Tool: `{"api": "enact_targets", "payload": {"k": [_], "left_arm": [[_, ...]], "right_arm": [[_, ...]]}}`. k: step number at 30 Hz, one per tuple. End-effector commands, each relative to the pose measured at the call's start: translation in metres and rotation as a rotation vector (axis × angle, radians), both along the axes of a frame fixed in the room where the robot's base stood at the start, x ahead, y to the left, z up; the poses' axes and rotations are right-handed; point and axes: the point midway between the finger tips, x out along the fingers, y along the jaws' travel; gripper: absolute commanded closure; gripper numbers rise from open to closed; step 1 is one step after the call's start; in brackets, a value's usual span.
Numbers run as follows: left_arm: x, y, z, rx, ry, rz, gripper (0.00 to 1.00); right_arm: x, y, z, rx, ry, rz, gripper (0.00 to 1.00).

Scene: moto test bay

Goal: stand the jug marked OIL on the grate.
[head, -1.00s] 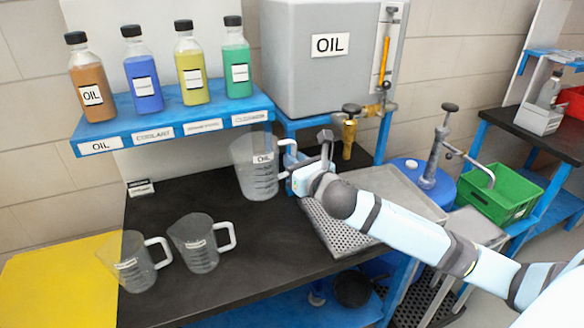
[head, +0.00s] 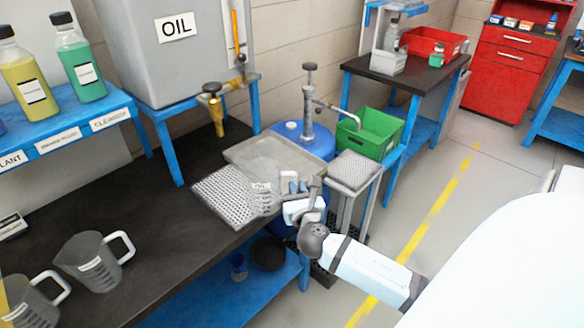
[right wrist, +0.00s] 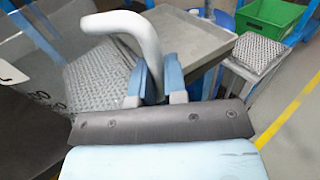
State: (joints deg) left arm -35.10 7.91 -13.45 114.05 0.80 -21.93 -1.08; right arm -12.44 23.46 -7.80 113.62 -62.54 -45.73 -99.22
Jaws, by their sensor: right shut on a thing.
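The clear jug marked OIL (head: 264,200) looks upright in front of the right part of a perforated metal plate (head: 222,192). I cannot tell how far above the plate it is. My right gripper (head: 290,188) is shut on its handle. In the right wrist view the white handle (right wrist: 148,45) runs between the blue fingertips (right wrist: 157,78), with part of the jug body (right wrist: 30,90) at the left edge. A second perforated grate (head: 355,170) tops a grey stand to the right, apart from the jug. My left gripper is not in view.
Two other clear jugs stand on the dark bench, one (head: 93,265) nearer the middle and one (head: 32,302) at the left. A grey tray (head: 295,160), brass tap (head: 216,115), pump (head: 308,105) and green crate (head: 370,135) surround the work area.

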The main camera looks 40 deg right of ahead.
Motion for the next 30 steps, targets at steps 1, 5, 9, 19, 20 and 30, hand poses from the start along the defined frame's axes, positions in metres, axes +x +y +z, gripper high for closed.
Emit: {"api": "enact_targets", "payload": {"k": [1, 5, 9, 19, 20, 30], "left_arm": [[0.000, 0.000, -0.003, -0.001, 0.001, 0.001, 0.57], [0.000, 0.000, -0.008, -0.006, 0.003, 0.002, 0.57], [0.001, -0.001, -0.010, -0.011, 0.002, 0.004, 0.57], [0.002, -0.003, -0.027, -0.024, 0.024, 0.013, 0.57], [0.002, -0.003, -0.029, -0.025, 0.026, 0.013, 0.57], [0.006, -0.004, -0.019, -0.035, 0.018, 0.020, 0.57]], "right_arm": [[0.003, 0.000, -0.002, 0.000, -0.001, 0.000, 1.00], [0.014, 0.001, -0.006, 0.002, -0.003, 0.001, 1.00], [0.027, 0.003, -0.011, 0.001, -0.002, 0.001, 1.00], [0.059, 0.005, -0.022, 0.003, -0.001, 0.001, 1.00], [0.062, 0.005, -0.023, 0.002, -0.002, 0.001, 1.00], [0.095, 0.008, -0.025, 0.002, -0.001, 0.001, 1.00]]}}
